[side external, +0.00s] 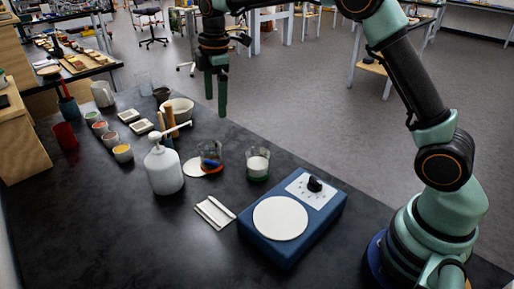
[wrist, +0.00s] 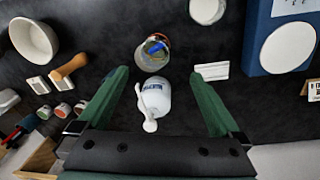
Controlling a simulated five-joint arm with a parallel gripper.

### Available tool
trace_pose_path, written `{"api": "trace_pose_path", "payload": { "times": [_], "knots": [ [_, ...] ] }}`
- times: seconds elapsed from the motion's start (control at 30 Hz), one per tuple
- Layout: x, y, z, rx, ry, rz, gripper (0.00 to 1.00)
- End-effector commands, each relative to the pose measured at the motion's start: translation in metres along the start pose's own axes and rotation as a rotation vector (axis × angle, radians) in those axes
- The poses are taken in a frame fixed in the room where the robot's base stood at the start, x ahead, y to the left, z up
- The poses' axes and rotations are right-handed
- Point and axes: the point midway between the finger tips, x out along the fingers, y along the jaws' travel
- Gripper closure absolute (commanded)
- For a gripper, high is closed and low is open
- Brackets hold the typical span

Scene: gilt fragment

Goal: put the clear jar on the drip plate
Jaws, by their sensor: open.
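A clear jar (side external: 210,150) with blue and orange inside stands on the dark bench; it also shows in the wrist view (wrist: 153,50). A flat pale disc (side external: 192,169) with an orange edge lies at its foot, partly hidden; I cannot tell whether the jar rests on it. A second clear glass (side external: 258,161) holds something white above a green base. A white round plate (side external: 281,218) sits on a blue device. I cannot tell which disc is the drip plate. My gripper (side external: 215,95) is open and empty, high above the bench; its fingers (wrist: 158,76) point toward the jar.
A white pump bottle (side external: 164,170) stands close left of the jar. The blue device (side external: 316,222) with a black knob is at right, and a white pad (side external: 214,212) lies between them. The front bench is clear.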

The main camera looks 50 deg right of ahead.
Motion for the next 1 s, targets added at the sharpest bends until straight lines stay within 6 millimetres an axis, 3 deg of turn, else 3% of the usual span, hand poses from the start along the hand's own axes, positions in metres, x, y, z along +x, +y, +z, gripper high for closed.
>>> {"api": "trace_pose_path", "payload": {
  "times": [0.03,0.2,0.43,0.6,0.8,1.0],
  "knots": [
    [-0.018,-0.008,0.006,0.064,0.01,0.025,0.0],
    [-0.057,-0.04,0.027,0.297,0.048,0.089,0.0],
    [-0.088,-0.095,0.057,0.608,0.119,0.164,0.0],
    [-0.094,-0.139,0.079,0.838,0.187,0.209,0.0],
    [-0.084,-0.186,0.101,1.082,0.273,0.246,0.0],
    [-0.07,-0.21,0.111,1.224,0.329,0.26,0.0]
  ]
}}
